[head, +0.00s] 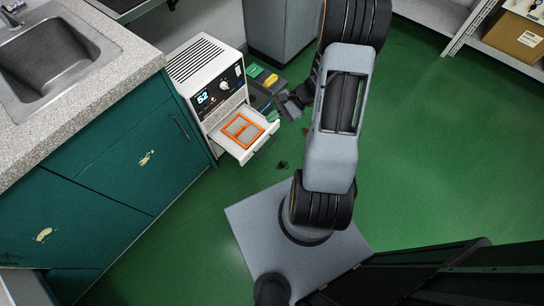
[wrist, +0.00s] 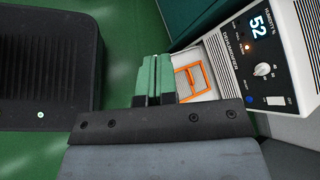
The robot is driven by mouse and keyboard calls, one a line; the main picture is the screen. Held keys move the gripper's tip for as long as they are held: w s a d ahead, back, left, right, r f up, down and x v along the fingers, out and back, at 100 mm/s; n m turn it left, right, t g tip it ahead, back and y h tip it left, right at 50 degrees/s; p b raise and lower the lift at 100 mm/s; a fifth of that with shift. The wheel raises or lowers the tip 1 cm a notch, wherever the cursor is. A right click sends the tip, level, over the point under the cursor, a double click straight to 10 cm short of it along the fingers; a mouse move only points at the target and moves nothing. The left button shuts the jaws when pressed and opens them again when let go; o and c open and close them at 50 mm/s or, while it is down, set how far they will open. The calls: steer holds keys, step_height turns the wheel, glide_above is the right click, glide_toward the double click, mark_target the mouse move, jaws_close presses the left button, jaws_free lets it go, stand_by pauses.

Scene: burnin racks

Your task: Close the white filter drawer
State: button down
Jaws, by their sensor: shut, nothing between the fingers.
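The white filter drawer (head: 258,146) is pulled out from the front of a white dehumidifier (head: 208,75) in the head view. An orange-framed filter (head: 242,130) lies in it. In the wrist view the drawer (wrist: 205,95) and the orange frame (wrist: 188,80) show just beyond my fingers, partly hidden by them. My gripper (wrist: 153,78) has green fingertips pressed together, with nothing between them. In the head view my gripper (head: 284,104) is just right of the open drawer; I cannot tell whether it touches it.
A teal cabinet (head: 160,140) with a sink (head: 55,65) stands left of the dehumidifier. A dark bin (head: 262,92) with green and yellow items sits behind my gripper. Shelving with a cardboard box (head: 515,38) is at the far right.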

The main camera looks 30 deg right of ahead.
steer(key=s+d+f+m+t+h+b, duration=0.1)
steer(key=d+f+m+t+b, duration=0.4)
steer(key=f, duration=0.7)
steer(key=s+d+f+m+t+h+b, duration=0.1)
steer(key=s+f+m+t+h+b, duration=0.15)
steer(key=f+m, duration=0.7)
steer(key=s+d+f+m+t+h+b, duration=0.1)
steer(key=d+f+m+t+b, duration=0.3)
steer(key=f, duration=1.1)
steer(key=w+a+f+b, duration=0.1)
steer(key=w+a, duration=0.2)
steer(key=w, duration=0.3)
steer(key=w+a+f+n+t+b, duration=0.1)
steer(key=w+a, duration=0.2)
steer(key=w, duration=0.3)
steer(key=shift+a+f+b, duration=0.4)
steer(key=shift+w, duration=0.1)
